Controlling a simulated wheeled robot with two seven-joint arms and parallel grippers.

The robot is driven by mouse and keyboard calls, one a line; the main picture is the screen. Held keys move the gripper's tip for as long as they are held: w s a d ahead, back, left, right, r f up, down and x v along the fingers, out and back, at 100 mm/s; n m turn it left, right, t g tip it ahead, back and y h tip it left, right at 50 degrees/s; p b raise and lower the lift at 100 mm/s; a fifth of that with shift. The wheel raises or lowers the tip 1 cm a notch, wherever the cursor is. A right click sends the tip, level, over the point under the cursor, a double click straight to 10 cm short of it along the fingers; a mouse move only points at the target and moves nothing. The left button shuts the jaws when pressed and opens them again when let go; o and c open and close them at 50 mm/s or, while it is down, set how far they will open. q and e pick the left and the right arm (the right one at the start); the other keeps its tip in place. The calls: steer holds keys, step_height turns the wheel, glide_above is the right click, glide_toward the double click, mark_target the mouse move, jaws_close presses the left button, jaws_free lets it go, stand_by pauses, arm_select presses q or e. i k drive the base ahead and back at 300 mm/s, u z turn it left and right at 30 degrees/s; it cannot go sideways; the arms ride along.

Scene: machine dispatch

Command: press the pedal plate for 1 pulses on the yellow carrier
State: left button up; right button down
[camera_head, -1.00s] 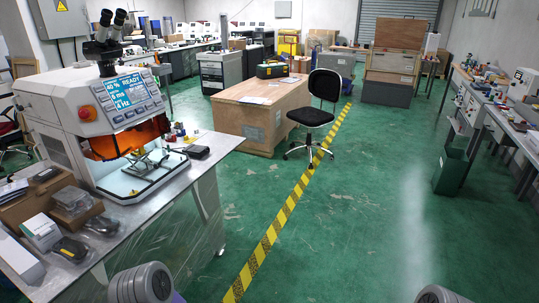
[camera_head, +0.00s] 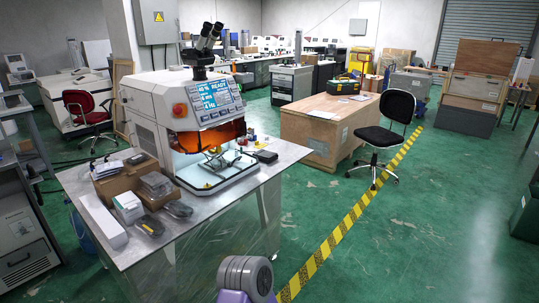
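I see no pedal plate in this view. A white machine (camera_head: 153,103) with an orange shield, a lit work bay and a screen that reads READY stands on the metal-topped table (camera_head: 252,179) at the left. Small red and yellow pieces (camera_head: 243,141) lie beside its bay, too small to tell what they are. I cannot make out a yellow carrier. Neither gripper is in view. Only a grey and purple link of my own arm shows at the bottom edge.
Cardboard boxes (camera_head: 117,181) lie on the table's left front. A black office chair (camera_head: 383,135) and a wooden crate (camera_head: 306,128) stand right of the table. A yellow-black floor stripe (camera_head: 345,226) runs past them. Green floor (camera_head: 440,220) is open at the right.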

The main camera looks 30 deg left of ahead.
mark_target(265, 154)
steer(key=i, duration=1.6)
steer(key=u, duration=0.55)
steer(key=i, duration=1.65)
steer(key=u, duration=1.95)
steer(key=i, duration=0.75)
steer(key=u, duration=0.75)
